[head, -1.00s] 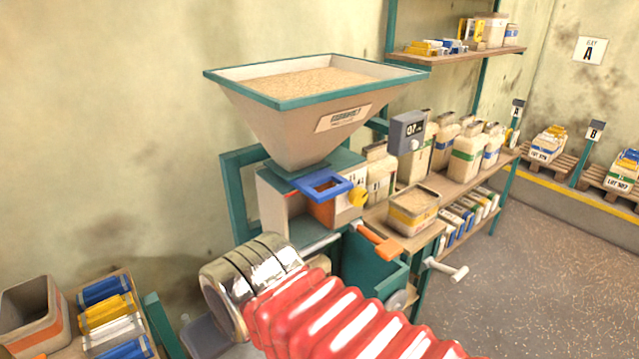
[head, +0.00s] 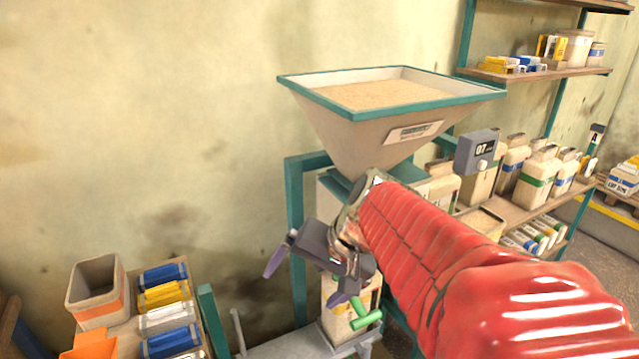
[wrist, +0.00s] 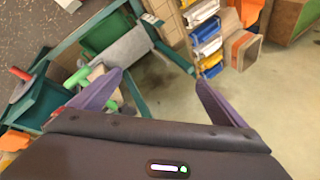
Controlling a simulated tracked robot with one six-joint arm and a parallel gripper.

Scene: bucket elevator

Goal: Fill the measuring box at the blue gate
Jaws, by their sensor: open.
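The hopper (head: 390,120), full of grain, stands at the centre right of the head view. My red arm covers its outlet, so the blue gate is hidden now. An open beige box with an orange band (head: 95,290) stands on a low bench at the left; it also shows in the wrist view (wrist: 243,50). I cannot tell whether this is the measuring box. My gripper (head: 305,281) is open and empty, right of that box and in front of the hopper frame. Its purple fingers are spread in the wrist view (wrist: 160,82).
Blue, yellow and white packets (head: 168,318) lie beside the orange-banded box. A green handle (head: 366,321) sticks out below my gripper. Jugs (head: 540,170) fill the bench at right.

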